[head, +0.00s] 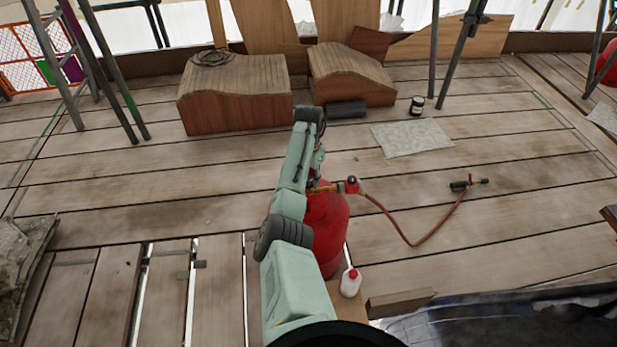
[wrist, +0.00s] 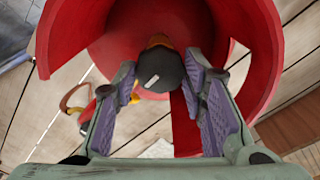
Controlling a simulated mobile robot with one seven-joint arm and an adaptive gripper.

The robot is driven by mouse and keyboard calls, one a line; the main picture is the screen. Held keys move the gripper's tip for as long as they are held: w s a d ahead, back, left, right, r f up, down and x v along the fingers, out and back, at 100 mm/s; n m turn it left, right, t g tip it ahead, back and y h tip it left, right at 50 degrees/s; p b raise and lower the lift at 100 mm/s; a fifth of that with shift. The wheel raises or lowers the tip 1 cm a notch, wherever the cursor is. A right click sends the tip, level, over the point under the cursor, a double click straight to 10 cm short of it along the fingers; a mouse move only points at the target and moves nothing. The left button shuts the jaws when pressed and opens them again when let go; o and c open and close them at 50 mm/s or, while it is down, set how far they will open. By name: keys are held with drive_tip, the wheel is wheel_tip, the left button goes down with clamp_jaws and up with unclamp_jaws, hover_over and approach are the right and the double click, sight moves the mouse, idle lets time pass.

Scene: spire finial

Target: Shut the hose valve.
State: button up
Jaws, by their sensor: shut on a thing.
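A red gas cylinder (head: 330,232) stands upright beside my arm in the head view. A brass fitting with a red and dark knob (head: 351,185) sticks out to its right, and an orange hose (head: 398,226) runs from it. In the wrist view, the cylinder's red collar (wrist: 255,45) surrounds a round black knob (wrist: 162,68) with a white mark, on a brass stem. My gripper (wrist: 160,78) has its two purple-padded fingers on either side of this knob, shut on it. I cannot tell how far the knob is turned. In the head view my arm mostly hides the gripper.
The hose ends at a torch (head: 468,183) on the planks. A white bottle (head: 351,282) stands close to the cylinder's foot. Two curved wooden blocks (head: 235,95), a black jar (head: 416,106) and a grey sheet (head: 411,137) lie farther back. The planks at left are largely clear.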

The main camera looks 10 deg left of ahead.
drive_tip(key=o, duration=1.2)
drive_tip(key=shift+c, duration=0.2)
drive_tip(key=shift+r, duration=0.1)
wheel_tip(320, 180, up, 12)
